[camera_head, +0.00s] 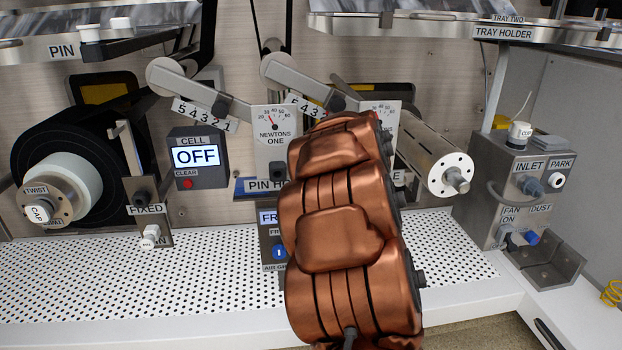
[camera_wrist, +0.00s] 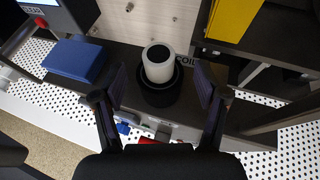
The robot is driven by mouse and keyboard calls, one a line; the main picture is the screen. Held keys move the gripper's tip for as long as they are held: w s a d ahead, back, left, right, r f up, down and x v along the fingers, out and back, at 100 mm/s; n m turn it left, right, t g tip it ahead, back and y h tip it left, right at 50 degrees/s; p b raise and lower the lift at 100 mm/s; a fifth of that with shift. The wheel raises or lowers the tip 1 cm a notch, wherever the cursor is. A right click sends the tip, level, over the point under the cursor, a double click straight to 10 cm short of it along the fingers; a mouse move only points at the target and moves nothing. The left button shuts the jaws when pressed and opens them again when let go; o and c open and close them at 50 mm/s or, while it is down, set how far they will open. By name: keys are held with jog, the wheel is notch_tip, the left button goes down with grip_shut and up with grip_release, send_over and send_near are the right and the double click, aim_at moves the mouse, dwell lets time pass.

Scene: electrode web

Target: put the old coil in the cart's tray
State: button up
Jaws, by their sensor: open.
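In the wrist view a white cylinder with a dark hollow top (camera_wrist: 158,62) stands upright, with a wider black round part (camera_wrist: 160,94) around its lower end. A partly covered label beside it reads COIL. My gripper (camera_wrist: 158,78) is open, its two fingers to the left and right of the cylinder, apart from it. In the head view my copper-coloured arm hides the gripper and this cylinder. A large black coil (camera_head: 50,135) with a white core (camera_head: 75,180) sits on the spindle at the left in the head view. I cannot make out the cart's tray.
The head view shows a perforated white bench (camera_head: 150,280), a CELL box (camera_head: 197,157) reading OFF and a metal roller (camera_head: 435,160). An inlet box (camera_head: 520,190) stands at right. The wrist view shows a blue block (camera_wrist: 75,60) left and a yellow panel (camera_wrist: 234,18) upper right.

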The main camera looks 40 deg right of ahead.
jog(key=shift+b+x, duration=0.55)
jog(key=shift+x, duration=1.6)
jog(key=shift+w+d+f, duration=0.2)
jog(key=shift+w+d, duration=0.05)
jog(key=shift+w, duration=0.2)
jog(key=shift+c, duration=0.2)
